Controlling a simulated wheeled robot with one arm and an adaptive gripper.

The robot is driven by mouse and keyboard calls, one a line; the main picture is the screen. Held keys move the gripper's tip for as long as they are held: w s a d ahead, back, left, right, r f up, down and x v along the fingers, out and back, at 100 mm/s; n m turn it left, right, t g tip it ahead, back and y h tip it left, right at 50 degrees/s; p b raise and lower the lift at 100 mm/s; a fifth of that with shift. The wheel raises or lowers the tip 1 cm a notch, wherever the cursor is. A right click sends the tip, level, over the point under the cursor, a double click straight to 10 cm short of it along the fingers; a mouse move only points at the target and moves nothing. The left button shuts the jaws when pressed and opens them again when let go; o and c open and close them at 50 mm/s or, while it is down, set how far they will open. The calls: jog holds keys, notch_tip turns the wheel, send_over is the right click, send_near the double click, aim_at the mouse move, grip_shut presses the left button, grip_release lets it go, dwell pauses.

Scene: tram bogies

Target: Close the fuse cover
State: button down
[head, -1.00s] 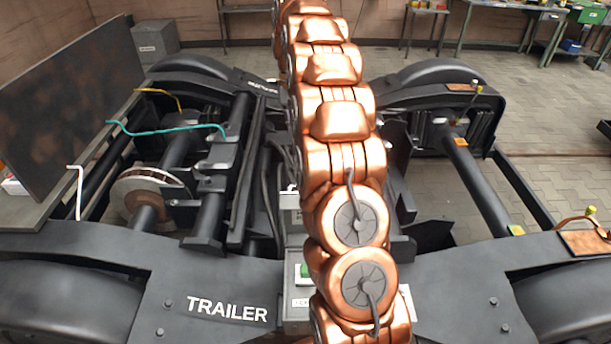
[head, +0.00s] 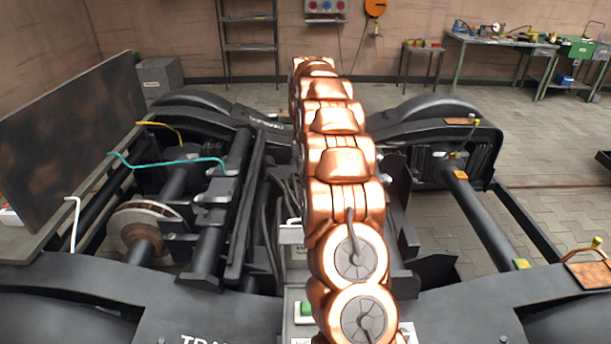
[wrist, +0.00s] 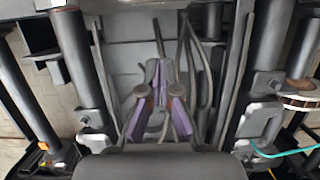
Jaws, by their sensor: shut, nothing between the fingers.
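My gripper (wrist: 160,85) shows in the wrist view with its two purple-sided fingers converging to closed tips, nothing between them. It points at a grey surface between dark cables on the bogie. In the head view the gripper is hidden by my copper arm. A grey box with a green switch (head: 304,311) sits low in the middle of the head view, partly behind the arm. A smaller grey box (head: 293,250) is just beyond it. I cannot make out the fuse cover for certain in either view.
The dark bogie frame has a left wheel disc (head: 143,228), a right axle tube (head: 485,218) and black cables (head: 268,215). A teal cable (head: 165,164) and a yellow cable (head: 163,126) lie at left. A dark panel (head: 70,135) stands at left. Open floor lies behind.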

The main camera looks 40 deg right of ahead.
jog(key=s+a+f+p, duration=0.1)
jog(key=s+a+f, duration=0.2)
jog(key=s+f, duration=0.1)
jog(key=shift+a+f+p, duration=0.15)
jog(key=shift+f+p, duration=0.15)
dwell(0.5)
jog(key=shift+s, duration=0.1)
dwell(0.4)
